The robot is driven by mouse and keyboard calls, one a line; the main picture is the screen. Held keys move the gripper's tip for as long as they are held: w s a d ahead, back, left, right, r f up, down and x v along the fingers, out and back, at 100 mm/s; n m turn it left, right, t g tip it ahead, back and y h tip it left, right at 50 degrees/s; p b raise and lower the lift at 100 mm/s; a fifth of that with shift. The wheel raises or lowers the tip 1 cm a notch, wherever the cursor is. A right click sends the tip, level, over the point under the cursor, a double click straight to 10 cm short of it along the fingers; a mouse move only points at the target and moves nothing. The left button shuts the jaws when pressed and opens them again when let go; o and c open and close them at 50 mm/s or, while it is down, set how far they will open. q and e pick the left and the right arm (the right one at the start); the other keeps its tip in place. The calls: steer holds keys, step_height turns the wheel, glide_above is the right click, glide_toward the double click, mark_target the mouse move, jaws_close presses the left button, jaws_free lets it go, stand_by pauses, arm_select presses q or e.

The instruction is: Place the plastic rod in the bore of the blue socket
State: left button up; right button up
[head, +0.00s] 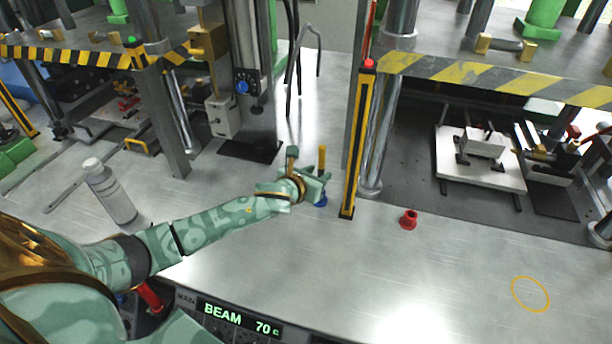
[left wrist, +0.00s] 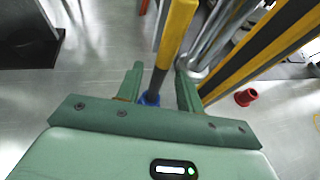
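The plastic rod (head: 322,157) has a yellow upper part and a dark grey lower part. It stands roughly upright over the blue socket (head: 321,200), just left of the striped post. In the left wrist view the rod (left wrist: 175,35) runs down to the blue socket (left wrist: 149,99), and its lower end appears to be in it; depth is hard to judge. My left gripper (head: 308,178) is around the rod. Its fingers (left wrist: 160,85) are apart, with visible gaps on both sides of the rod. My right gripper is not in view.
A black-and-yellow post (head: 358,140) stands close right of the rod. A red socket (head: 409,219) is on the bench farther right, and a yellow ring mark (head: 530,294) lies beyond it. A grey bottle (head: 112,192) stands at left. The front right bench is clear.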

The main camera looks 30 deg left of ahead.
arm_select(q)
steer(key=p+v, duration=0.1)
steer(key=v, duration=0.6)
steer(key=shift+s, duration=0.2)
steer(key=shift+r, duration=0.1)
